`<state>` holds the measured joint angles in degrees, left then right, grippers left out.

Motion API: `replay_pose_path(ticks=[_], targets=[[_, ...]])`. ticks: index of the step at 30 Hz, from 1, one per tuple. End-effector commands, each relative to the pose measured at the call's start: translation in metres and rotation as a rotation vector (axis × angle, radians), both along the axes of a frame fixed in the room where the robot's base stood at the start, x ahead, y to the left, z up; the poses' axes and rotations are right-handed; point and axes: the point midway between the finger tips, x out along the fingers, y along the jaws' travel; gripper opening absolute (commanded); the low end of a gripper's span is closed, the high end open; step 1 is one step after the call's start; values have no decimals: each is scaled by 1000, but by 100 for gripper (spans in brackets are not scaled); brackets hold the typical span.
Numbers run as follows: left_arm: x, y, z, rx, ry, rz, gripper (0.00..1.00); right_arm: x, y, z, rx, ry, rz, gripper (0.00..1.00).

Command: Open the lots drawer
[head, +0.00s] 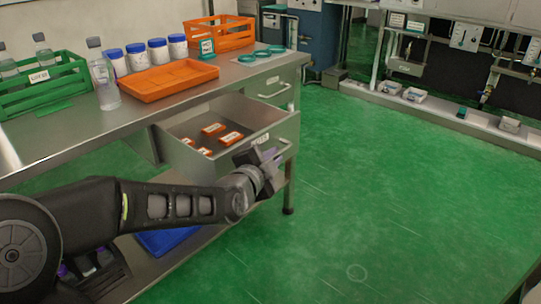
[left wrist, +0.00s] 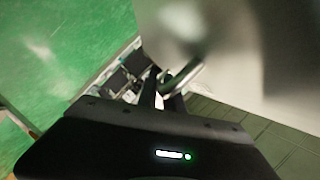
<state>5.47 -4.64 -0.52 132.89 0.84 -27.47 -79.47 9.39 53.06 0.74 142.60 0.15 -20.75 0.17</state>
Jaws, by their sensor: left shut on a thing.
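The lots drawer (head: 284,132) is a grey metal drawer under the bench. It stands pulled out, with its inside showing, and holds several small orange-and-white boxes (head: 231,138). A small white label (head: 260,139) is on its front. My left gripper (head: 270,160) is at the drawer front, shut on the drawer's handle. In the left wrist view the metal handle bar (left wrist: 184,78) runs to the dark fingers of my left gripper (left wrist: 162,92). The drawer front (left wrist: 225,95) fills the right of that view, blurred. My right gripper does not show.
A closed drawer with a handle (head: 273,91) is just above. The bench top (head: 120,118) carries an orange tray (head: 168,80), a green crate (head: 45,88), an orange crate (head: 218,33) and several jars. The green floor (head: 400,190) to the right is clear.

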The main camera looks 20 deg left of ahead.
Motion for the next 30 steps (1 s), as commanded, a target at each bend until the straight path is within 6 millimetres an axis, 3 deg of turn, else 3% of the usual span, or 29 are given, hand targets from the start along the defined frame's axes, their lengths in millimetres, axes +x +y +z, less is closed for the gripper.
replay_pose_path(ticks=[4, 5, 8, 19, 30], targets=[[0, 0, -3, 0, 5, -1, 0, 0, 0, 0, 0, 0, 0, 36], [0, 0, -3, 0, 5, -1, 12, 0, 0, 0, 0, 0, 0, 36], [0, 0, -2, -1, 4, 0, 20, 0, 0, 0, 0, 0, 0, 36], [-5, 0, 2, -1, 0, 0, 20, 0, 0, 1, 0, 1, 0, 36], [-58, -1, 15, 0, -1, 2, 20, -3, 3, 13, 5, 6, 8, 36]])
